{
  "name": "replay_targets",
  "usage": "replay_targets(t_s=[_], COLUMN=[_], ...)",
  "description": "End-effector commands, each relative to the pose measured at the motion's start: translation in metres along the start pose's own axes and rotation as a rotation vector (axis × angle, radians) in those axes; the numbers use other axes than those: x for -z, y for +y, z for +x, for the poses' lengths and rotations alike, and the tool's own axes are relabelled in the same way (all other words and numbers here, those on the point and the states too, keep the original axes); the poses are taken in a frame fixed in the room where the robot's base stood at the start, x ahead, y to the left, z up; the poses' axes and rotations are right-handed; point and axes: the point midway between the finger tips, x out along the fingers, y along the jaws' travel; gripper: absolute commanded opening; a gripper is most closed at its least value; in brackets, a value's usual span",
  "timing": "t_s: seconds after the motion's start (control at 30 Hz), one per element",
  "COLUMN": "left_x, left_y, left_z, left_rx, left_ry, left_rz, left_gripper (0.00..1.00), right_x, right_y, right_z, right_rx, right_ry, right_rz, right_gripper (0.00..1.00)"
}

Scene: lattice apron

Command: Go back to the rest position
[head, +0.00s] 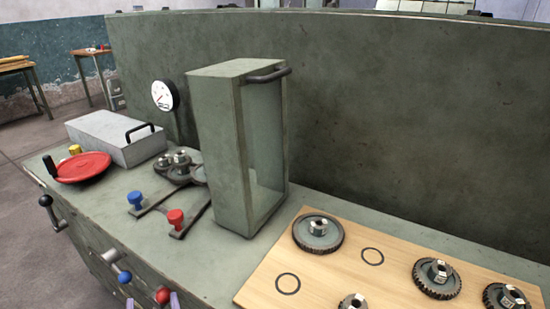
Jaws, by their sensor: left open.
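My left gripper (152,303) shows only at the bottom edge, where two small purplish fingertips stand apart in front of the console's front face. My right gripper is not in view.
The console top (110,205) carries a red handwheel (84,167), a grey box with a handle (115,137), a tall open-fronted housing (218,150) and a wooden board (325,285) with several gears. Levers and coloured knobs (163,295) stick out in front.

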Motion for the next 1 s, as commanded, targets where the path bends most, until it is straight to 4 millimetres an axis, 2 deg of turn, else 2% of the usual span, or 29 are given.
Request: replay_targets(t_s=[0.07,0.17,0.33,0.47,0.5,0.57,0.6,0.67,0.7,0.77,0.8,0.87,0.9,1.0], left_x=[0.003,0.043,0.122,0.191,0.214,0.248,0.27,0.299,0.314,0.33,0.336,0.34,0.343,0.347], left_y=[0.021,0.027,0.05,0.082,0.095,0.12,0.138,0.169,0.191,0.223,0.244,0.277,0.272,0.192], left_z=[0.01,0.01,-0.003,-0.03,-0.044,-0.069,-0.091,-0.128,-0.154,-0.194,-0.22,-0.258,-0.28,-0.324], left_rx=[0.012,0.028,-0.007,-0.127,-0.193,-0.33,-0.45,-0.676,-0.851,-1.136,-1.334,-1.628,-1.752,-1.832], left_ry=[-0.044,0.091,0.367,0.614,0.697,0.817,0.89,0.966,0.984,0.949,0.877,0.686,0.609,0.739], left_rz=[0.088,0.022,-0.156,-0.358,-0.441,-0.588,-0.703,-0.896,-1.033,-1.245,-1.388,-1.598,-1.697,-1.746], left_gripper=[0.89,0.89,0.89,0.89,0.89,0.89,0.89,0.89,0.89,0.89,0.89,0.89,0.89,0.89], right_x=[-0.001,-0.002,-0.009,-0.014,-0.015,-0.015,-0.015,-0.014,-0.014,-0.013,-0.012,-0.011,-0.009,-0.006], right_y=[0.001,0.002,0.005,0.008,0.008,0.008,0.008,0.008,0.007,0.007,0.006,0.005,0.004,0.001], right_z=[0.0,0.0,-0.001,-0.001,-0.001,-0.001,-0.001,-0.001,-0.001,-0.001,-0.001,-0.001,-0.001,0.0], right_rx=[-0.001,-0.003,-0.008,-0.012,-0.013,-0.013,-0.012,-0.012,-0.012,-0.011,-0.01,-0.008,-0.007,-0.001], right_ry=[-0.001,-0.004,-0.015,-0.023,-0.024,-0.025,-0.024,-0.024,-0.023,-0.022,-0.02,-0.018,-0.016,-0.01], right_rz=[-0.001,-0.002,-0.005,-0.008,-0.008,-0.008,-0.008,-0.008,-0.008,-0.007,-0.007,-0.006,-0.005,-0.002], right_gripper=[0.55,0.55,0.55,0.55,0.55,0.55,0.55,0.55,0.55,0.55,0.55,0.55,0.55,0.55])
